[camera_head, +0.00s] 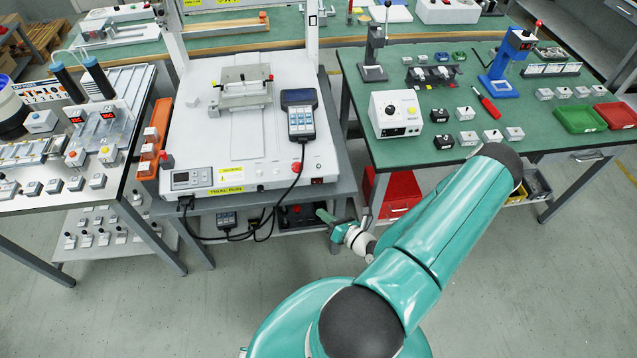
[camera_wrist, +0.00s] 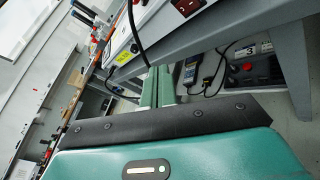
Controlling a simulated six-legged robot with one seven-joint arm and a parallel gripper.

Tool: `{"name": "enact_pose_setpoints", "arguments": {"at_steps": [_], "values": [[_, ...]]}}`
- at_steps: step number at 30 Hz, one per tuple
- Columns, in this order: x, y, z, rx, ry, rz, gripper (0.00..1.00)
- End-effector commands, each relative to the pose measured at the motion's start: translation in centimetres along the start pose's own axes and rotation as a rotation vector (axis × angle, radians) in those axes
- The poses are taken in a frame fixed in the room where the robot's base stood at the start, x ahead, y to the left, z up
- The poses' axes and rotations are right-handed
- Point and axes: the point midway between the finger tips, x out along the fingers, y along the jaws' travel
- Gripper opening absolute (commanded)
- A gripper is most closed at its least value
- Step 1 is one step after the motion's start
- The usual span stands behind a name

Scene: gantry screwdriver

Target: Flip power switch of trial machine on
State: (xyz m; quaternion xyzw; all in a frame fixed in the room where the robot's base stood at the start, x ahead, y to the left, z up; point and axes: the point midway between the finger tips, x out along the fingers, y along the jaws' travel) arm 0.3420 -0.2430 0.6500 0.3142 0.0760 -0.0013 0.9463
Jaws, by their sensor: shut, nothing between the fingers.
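The trial machine (camera_head: 240,150) is a white gantry unit with a yellow label, standing on a grey bench in the middle of the head view. Its power switch (camera_head: 317,181) is a small dark and red rocker at the lower right of the front face. It also shows at the top of the wrist view as a red rocker in a dark housing (camera_wrist: 187,7); its position is too small to tell. My gripper (camera_head: 322,214) is shut and empty, below and in front of the bench edge, apart from the switch. Its teal fingers also show in the wrist view (camera_wrist: 155,78).
A black cable (camera_head: 285,192) hangs in front of the bench. A green-topped table (camera_head: 430,160) stands right, with a red box (camera_head: 398,195) below.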

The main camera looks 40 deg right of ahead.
Motion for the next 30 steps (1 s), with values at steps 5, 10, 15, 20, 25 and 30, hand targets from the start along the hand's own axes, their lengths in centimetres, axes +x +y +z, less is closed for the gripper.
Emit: {"name": "enact_pose_setpoints", "arguments": {"at_steps": [5,10,15,20,25,30], "values": [[0.6,-0.3,0.3,-0.004,0.001,0.002,0.00],[2.0,-1.2,1.3,-0.005,0.002,0.004,0.00],[3.7,-2.2,2.4,-0.005,0.002,0.005,0.00],[5.1,-3.2,3.3,-0.005,0.004,0.005,0.00],[6.0,-3.9,4.0,-0.003,0.003,0.004,0.00],[6.3,-4.1,4.2,-0.002,0.003,0.004,0.00]]}}
